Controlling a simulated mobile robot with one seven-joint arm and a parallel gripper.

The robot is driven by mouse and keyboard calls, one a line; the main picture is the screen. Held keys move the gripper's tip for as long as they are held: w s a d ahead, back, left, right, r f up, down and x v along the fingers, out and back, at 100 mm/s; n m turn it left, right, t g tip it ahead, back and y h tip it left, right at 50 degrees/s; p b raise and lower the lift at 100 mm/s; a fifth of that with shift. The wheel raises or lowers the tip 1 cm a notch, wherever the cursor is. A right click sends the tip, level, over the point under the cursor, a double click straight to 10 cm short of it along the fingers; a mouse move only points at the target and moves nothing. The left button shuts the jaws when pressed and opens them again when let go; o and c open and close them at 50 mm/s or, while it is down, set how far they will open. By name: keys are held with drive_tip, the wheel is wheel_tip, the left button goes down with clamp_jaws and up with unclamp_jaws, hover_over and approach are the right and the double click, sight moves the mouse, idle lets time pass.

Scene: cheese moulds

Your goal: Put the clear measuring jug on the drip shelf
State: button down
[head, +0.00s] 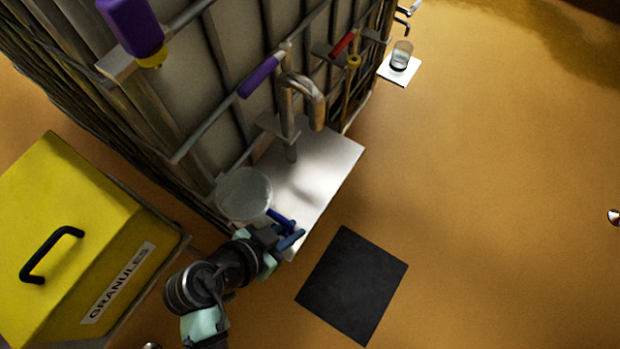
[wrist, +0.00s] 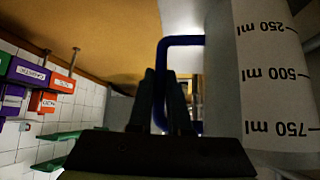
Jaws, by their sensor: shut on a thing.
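The clear measuring jug (head: 244,192) has a round pale body and a blue handle. Its wall with black marks of 250, 500 and 750 ml fills the right of the wrist view (wrist: 270,85). My gripper (head: 284,232) is shut on the blue handle (wrist: 180,42), which passes between the fingers (wrist: 165,100). In the head view the jug overlaps the left end of a broad pale shelf (head: 325,165) below a bent pipe, probably the drip shelf. I cannot tell whether the jug touches it.
A yellow granules bin (head: 75,235) stands at the left. A rack wall (head: 235,70) with rails and hanging tools rises behind the jug. A small white shelf (head: 408,73) holds a glass (head: 401,54). A black mat (head: 352,285) lies on the floor; the right floor is mostly clear.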

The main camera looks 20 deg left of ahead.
drive_tip(key=shift+w, duration=0.1)
drive_tip(key=w+d+f+b, duration=0.1)
drive_tip(key=w+d+b, duration=0.1)
drive_tip(key=w+d, duration=0.2)
drive_tip(key=w+d+f+b, duration=0.2)
drive_tip(key=w+d, duration=0.2)
drive_tip(key=w, duration=0.7)
drive_tip(key=shift+w+d+f, duration=0.25)
drive_tip(key=shift+w+d, duration=0.05)
drive_tip(key=shift+d, duration=0.05)
drive_tip(key=shift+f, duration=0.15)
drive_tip(key=c, duration=0.8)
unclamp_jaws()
drive_tip(key=shift+c, duration=0.2)
